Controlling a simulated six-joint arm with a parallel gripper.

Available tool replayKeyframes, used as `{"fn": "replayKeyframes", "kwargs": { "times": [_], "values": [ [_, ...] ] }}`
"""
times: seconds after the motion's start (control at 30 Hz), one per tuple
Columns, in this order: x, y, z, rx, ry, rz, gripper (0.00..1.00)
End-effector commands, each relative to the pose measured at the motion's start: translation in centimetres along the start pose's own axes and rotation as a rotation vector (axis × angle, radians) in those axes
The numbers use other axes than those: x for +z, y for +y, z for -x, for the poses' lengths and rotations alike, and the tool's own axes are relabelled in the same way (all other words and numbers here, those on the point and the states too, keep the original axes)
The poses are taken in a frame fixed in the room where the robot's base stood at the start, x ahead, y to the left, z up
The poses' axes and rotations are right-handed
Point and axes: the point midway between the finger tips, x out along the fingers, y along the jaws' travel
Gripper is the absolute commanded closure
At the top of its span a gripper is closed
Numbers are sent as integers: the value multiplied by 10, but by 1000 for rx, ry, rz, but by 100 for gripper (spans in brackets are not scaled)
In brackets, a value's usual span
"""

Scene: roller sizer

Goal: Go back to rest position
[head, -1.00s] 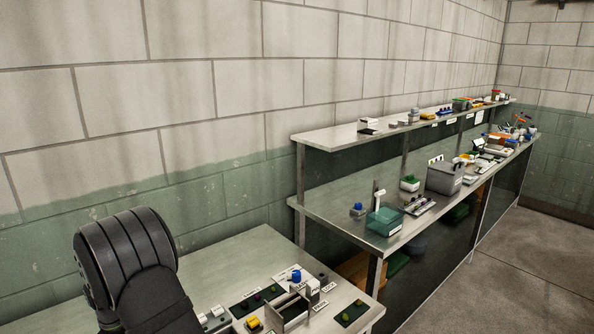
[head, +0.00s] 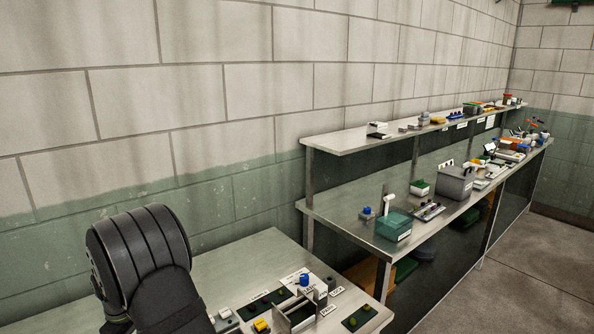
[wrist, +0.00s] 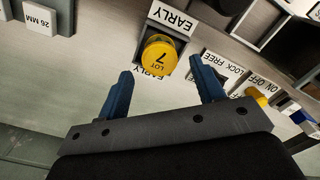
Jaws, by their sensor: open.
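In the wrist view my gripper (wrist: 164,86) is open, its two blue fingers apart with nothing held between them. A yellow round piece marked "LOT 7" (wrist: 159,57) stands just beyond the gap between the fingertips, beside a white "EARLY" label (wrist: 171,18). I cannot tell the exact distance between them. In the head view my dark arm link fills the lower left, and the gripper itself is not visible there.
A "LOCK FREE" label (wrist: 222,68) and a yellow-tipped part (wrist: 257,96) lie right of the fingers. In the head view, the near bench (head: 240,262) carries a blue knob (head: 303,279). Beyond it stand a teal box (head: 393,226) and grey bin (head: 456,182).

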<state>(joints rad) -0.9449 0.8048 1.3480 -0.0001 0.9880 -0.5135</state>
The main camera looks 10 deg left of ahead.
Motion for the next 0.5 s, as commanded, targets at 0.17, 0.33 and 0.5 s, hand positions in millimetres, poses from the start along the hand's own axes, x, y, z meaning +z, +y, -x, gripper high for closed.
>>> {"fn": "replayKeyframes", "kwargs": {
  "times": [0.17,0.33,0.5],
  "values": [
    [1,0,-38,-2,-3,0,38],
    [-1,0,7,2,4,0,38],
    [23,12,27,0,1,-4,38]
  ]
}}
